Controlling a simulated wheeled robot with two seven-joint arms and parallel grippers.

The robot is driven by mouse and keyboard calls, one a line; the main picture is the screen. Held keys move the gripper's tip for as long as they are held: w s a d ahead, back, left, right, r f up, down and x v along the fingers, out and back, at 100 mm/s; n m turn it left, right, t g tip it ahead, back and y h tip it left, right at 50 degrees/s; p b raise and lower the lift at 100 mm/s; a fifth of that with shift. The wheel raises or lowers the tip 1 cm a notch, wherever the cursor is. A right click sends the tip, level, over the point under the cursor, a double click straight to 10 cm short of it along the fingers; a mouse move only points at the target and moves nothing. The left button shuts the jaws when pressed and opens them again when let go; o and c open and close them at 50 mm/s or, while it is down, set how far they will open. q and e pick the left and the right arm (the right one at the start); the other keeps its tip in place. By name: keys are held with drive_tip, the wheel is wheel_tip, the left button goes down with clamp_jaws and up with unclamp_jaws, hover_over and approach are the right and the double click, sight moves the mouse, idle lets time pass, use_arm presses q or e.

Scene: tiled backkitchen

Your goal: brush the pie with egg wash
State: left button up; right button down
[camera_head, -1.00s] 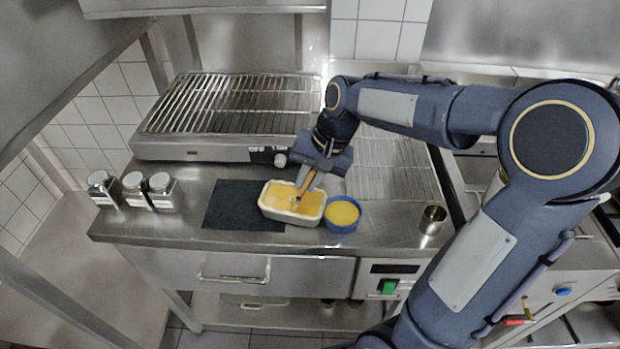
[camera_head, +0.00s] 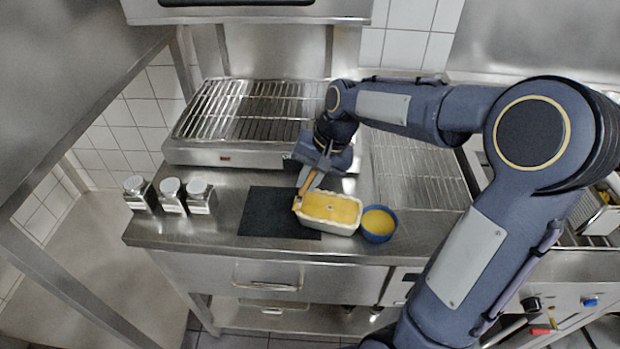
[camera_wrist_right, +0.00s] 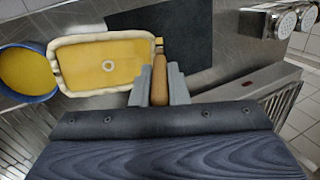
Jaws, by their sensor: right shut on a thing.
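The pie (camera_head: 330,209) has a pale crust rim and a yellow top with a small round hole in its middle. It also shows in the right wrist view (camera_wrist_right: 90,68). A blue bowl (camera_head: 378,234) of yellow egg wash stands at its right. My right gripper (camera_head: 312,182) is shut on the wooden handle of a brush (camera_wrist_right: 159,85). The brush points down at the pie's left end, its tip by the rim. I cannot tell whether the bristles touch the pie. My left gripper is not in view.
A dark mat (camera_head: 262,212) lies partly under or beside the pie's left side. Several lidded jars (camera_head: 171,194) stand at the counter's left. A grill with a wire rack (camera_head: 250,110) stands behind. The counter (camera_head: 225,238) is clear in front.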

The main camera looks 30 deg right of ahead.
drive_tip(key=v, duration=0.1)
drive_tip(key=p+v, duration=0.2)
drive_tip(key=shift+a+r, duration=0.2)
drive_tip(key=shift+r, duration=0.2)
drive_tip(key=shift+w+a+r+p, duration=0.1)
drive_tip(key=shift+w+r+p, duration=0.05)
drive_tip(key=shift+r+p, duration=1.65)
drive_tip(key=shift+r, duration=0.15)
drive_tip(key=shift+f, duration=0.1)
